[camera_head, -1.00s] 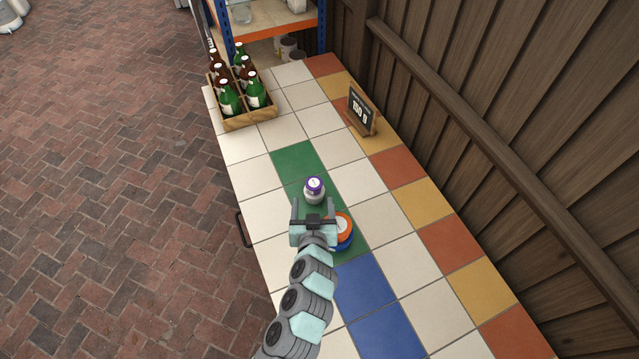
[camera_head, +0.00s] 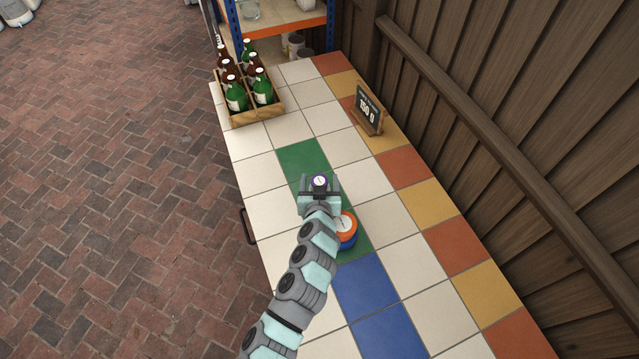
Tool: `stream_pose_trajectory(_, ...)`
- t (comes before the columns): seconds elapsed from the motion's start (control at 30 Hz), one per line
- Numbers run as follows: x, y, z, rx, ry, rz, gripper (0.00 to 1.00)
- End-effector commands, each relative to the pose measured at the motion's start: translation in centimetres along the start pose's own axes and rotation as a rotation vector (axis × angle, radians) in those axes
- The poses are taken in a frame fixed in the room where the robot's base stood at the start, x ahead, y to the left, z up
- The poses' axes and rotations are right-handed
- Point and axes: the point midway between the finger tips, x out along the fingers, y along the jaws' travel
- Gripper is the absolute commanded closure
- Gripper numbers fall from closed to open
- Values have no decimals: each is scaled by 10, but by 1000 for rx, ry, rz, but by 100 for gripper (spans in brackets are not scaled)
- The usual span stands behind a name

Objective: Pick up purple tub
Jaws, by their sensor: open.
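The purple tub (camera_head: 320,181) stands on the green tiles of the counter. Only its purple lid with a pale round label shows; its body is hidden behind my gripper. My gripper (camera_head: 320,184) is open, with one finger on the left and one on the right of the lid. I cannot tell whether the fingers touch the tub.
A tub with an orange lid (camera_head: 345,224) and blue body stands close to the right of my gripper. A wooden crate (camera_head: 258,115) of several bottles is at the back left. A small black sign (camera_head: 369,112) stands at the back right. White tiles (camera_head: 381,218) to the right are clear.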

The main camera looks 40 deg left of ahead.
Motion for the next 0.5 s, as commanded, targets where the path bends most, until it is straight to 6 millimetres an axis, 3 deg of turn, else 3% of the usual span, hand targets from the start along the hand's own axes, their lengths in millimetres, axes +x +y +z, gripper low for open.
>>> stream_pose_trajectory(0.27, 3, 1, 0, 0, 0, 2, 30)
stream_pose_trajectory(0.5, 3, 0, 1, 0, -1, 1, 50)
